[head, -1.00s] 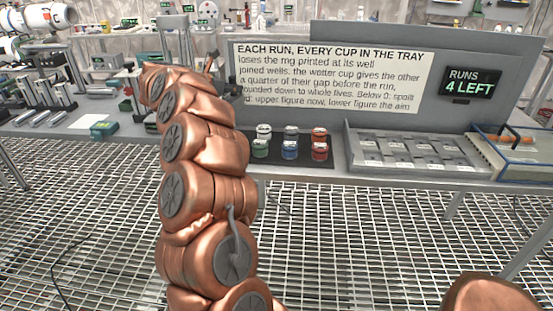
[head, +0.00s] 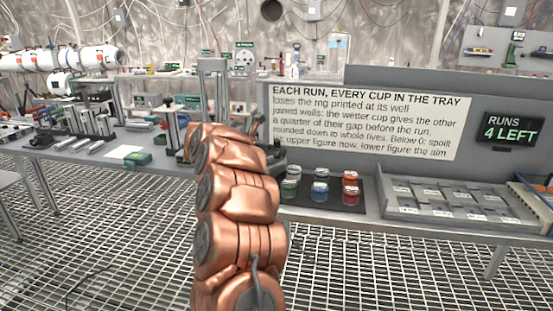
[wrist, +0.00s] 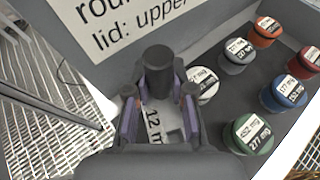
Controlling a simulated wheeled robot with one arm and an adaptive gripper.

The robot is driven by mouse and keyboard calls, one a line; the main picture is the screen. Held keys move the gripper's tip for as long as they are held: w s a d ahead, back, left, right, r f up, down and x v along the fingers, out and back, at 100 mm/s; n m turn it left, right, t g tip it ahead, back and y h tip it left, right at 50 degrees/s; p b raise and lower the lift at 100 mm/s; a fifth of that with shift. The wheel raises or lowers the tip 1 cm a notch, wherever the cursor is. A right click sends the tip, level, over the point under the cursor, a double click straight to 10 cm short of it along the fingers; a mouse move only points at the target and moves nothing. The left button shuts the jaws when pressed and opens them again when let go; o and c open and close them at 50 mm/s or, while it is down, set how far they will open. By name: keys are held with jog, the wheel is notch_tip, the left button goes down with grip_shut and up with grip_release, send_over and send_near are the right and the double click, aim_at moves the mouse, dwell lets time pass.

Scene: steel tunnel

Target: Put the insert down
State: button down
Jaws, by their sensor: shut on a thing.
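In the wrist view my gripper (wrist: 163,112) is shut on a dark grey piece with an upright round post (wrist: 157,70), which I take to be the insert. A pale label reading "12 m…" (wrist: 154,125) shows between the fingers; I cannot tell whether it is on the insert or below it. The insert's underside is hidden, so I cannot tell whether it touches the bench. In the head view my copper arm hides most of the gripper and the insert.
Labelled cups stand on a black mat (head: 335,205) right of my gripper, including a white one (wrist: 203,84) close by and a green one (wrist: 248,133). Right of them is a grey tray (head: 450,210) with wells. The large sign (head: 365,122) stands behind.

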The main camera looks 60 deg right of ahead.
jog(key=shift+f, duration=1)
jog(key=shift+f, duration=0.15)
jog(key=c, duration=1)
grip_release()
jog(key=shift+w+a+r, duration=0.15)
jog(key=shift+a+r, duration=0.05)
jog(key=v, duration=1.1)
jog(key=shift+a, duration=0.3)
